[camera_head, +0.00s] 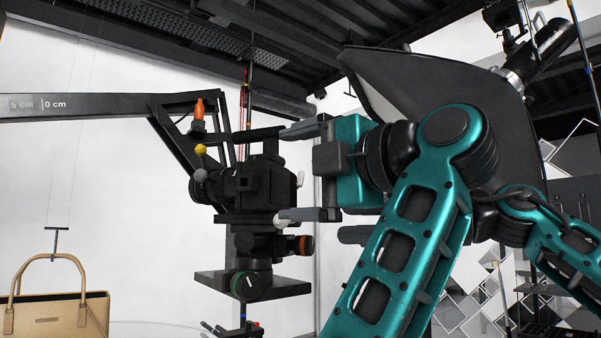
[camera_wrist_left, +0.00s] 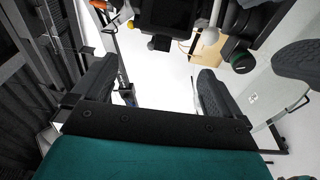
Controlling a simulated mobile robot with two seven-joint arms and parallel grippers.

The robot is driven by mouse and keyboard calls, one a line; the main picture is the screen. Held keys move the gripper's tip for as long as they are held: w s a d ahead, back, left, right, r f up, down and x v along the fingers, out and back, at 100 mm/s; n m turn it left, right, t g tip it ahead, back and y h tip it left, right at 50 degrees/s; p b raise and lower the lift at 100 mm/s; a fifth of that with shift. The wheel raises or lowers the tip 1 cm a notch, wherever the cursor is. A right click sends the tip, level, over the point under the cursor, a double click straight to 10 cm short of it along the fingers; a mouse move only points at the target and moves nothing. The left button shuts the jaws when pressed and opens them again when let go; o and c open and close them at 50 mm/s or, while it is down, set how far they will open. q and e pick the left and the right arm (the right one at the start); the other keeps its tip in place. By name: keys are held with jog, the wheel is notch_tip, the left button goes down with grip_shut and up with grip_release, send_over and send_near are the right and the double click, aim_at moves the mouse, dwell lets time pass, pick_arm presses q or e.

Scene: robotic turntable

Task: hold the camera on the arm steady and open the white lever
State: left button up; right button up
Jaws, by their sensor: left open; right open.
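The black camera (camera_head: 262,183) sits on a mount at the end of the dark arm (camera_head: 90,106); its underside shows at the top of the left wrist view (camera_wrist_left: 172,14). A small white lever (camera_head: 300,179) sticks up at the camera's right side; a white stick also shows in the wrist view (camera_wrist_left: 215,12). A white knob (camera_head: 279,220) is lower down. My left gripper (camera_head: 284,173) is open, its fingers above and below lever height; I cannot tell whether they touch the camera. My right gripper is mostly hidden behind my left arm; one finger (camera_head: 355,235) shows.
An orange-ended knob (camera_head: 301,245) and a green-rimmed dial (camera_head: 245,286) stick out from the mount below the camera. A yellow ball knob (camera_head: 201,149) is at its left. A tan handbag (camera_head: 56,310) hangs at lower left. A large dark panel (camera_head: 440,85) stands behind my arms.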

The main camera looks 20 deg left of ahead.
aim_at(252, 181)
pick_arm(q)
jog(key=x, duration=1.2)
jog(key=shift+w+a+f, duration=0.1)
jog(key=shift+w+a, duration=0.2)
jog(key=shift+w, duration=0.05)
